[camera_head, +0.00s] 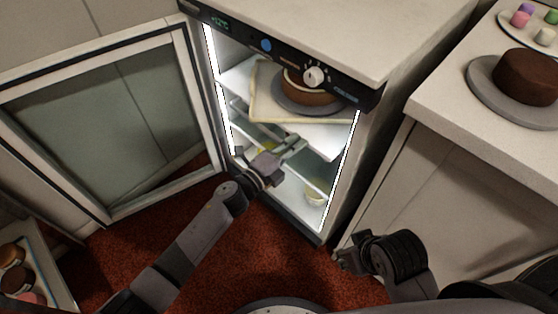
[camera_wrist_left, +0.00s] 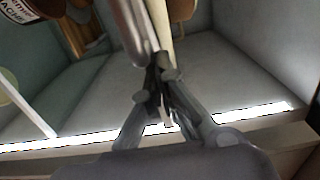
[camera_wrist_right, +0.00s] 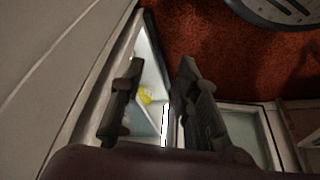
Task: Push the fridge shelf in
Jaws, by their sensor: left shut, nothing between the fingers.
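The fridge (camera_head: 285,40) stands with its door open to the left. Inside, an upper shelf (camera_head: 325,135) bears a board with a brown cake. A lower glass shelf (camera_head: 320,175) with a pale front rail sits below it. My left gripper (camera_head: 296,146) is shut and reaches into the fridge opening at the shelf's front rail. In the left wrist view its fingertips (camera_wrist_left: 160,75) are together beside a pale bar; I cannot tell whether they touch it. My right gripper (camera_head: 345,258) is open and empty, low in front of the fridge's right side; its fingers (camera_wrist_right: 155,85) show apart.
The open glass door (camera_head: 110,125) fills the left side. A counter (camera_head: 440,95) with a chocolate cake (camera_head: 526,76) is at the right. A rack of cakes (camera_head: 30,275) is at lower left. Red floor (camera_head: 260,255) lies clear in front of the fridge.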

